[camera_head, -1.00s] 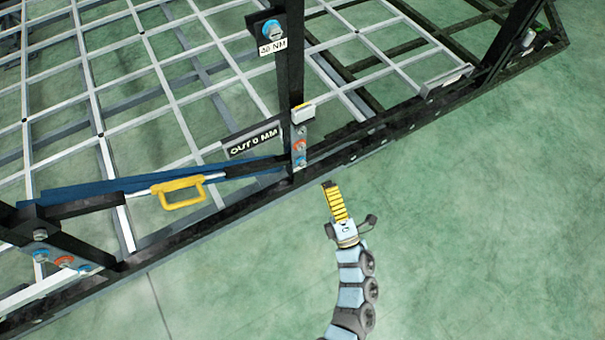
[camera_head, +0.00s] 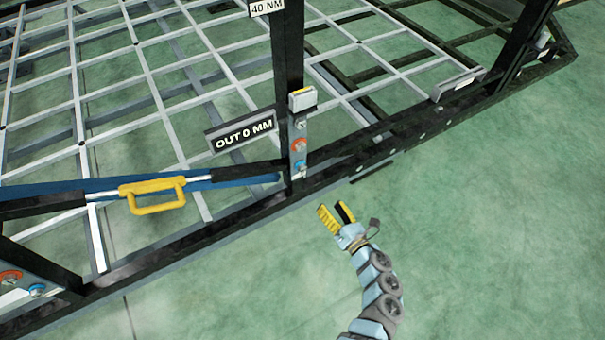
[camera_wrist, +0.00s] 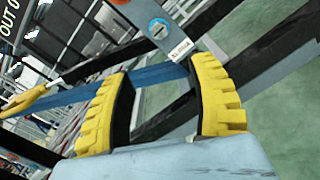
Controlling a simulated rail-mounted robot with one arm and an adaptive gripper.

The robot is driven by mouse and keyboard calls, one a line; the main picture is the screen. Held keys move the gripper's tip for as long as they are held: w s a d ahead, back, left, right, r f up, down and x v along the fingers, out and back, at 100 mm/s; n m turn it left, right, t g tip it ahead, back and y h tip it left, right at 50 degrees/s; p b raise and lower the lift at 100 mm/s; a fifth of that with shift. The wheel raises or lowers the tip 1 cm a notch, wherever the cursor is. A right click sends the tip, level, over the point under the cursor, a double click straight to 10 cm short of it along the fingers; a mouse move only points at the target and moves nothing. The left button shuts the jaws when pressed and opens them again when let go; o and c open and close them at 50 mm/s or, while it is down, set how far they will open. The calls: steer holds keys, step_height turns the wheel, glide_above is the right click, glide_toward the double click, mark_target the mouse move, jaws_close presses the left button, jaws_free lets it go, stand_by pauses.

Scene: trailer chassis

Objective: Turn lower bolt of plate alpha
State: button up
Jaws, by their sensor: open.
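A narrow grey plate (camera_head: 298,134) is fixed upright on the dark post. It carries a grey upper bolt (camera_head: 300,124), an orange-ringed middle one (camera_head: 299,145) and a blue-ringed lower bolt (camera_head: 300,167). In the wrist view the lower bolt (camera_wrist: 158,27) shows above a small label (camera_wrist: 181,49), too small to read for certain. My gripper (camera_head: 334,210) is open and empty, below and right of the plate and apart from it. Its yellow ribbed fingers (camera_wrist: 161,72) spread wide in the wrist view, with the plate beyond them.
A yellow handle (camera_head: 155,205) sits on the blue-and-black strut running left from the post. An "OUT 0 MM" sign (camera_head: 242,137) stands beside the post. Another bolted plate (camera_head: 22,285) is at lower left. Green floor is clear to the right.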

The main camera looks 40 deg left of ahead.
mark_target(303, 170)
steer(key=b+x, duration=0.3)
steer(key=x, duration=1.4)
steer(key=shift+s+b, duration=0.1)
steer(key=shift+b, duration=0.3)
jaws_close()
